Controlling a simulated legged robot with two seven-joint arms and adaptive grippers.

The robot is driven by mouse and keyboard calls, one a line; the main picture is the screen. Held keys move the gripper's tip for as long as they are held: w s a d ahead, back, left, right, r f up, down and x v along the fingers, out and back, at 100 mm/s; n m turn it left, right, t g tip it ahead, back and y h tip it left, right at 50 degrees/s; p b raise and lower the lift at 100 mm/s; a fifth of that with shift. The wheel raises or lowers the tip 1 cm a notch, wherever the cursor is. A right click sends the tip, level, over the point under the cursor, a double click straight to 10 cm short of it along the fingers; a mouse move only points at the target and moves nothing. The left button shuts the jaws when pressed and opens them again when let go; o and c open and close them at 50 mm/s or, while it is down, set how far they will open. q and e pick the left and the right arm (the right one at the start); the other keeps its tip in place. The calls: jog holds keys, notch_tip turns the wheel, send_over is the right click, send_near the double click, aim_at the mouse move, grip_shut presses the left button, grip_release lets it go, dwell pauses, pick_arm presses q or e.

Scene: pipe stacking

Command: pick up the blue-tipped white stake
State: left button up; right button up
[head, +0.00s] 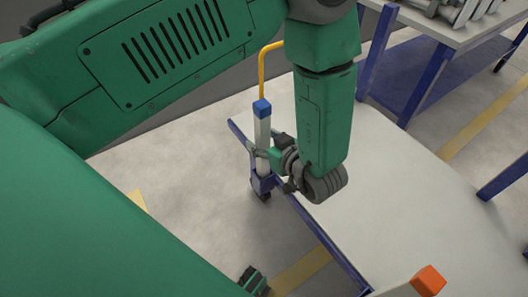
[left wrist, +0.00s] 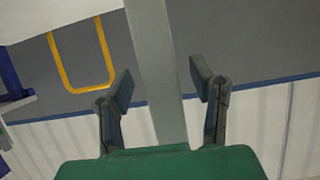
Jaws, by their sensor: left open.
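The blue-tipped white stake (head: 263,131) stands upright in the head view, at the left edge of a white-topped surface. Its blue cap (head: 262,107) points up. My left gripper (head: 265,156) is at the stake's lower part, with its fingers open on either side of it. In the left wrist view, a pale grey post (left wrist: 158,65), which looks like this stake, runs between the two spread fingers of the left gripper (left wrist: 162,86). Gaps show between the post and both fingers.
The white tabletop (head: 385,180) has blue edging and a yellow bar (head: 262,70) behind the stake. An orange-tipped white stake (head: 428,281) is at bottom right. Another table (head: 455,30) with blue legs stands at the back right. Much of the tabletop is clear.

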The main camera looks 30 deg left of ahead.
aim_at(266, 110)
pick_arm(q)
jog(key=shift+a, duration=0.1)
jog(key=shift+a, duration=0.15)
grip_shut()
notch_tip(266, 110, up, 10)
jog(key=p, duration=0.4)
jog(key=shift+r+p, duration=0.25)
jog(key=shift+p, duration=0.05)
notch_tip(266, 110, up, 10)
jog(key=p, duration=1)
jog(key=shift+f, duration=0.25)
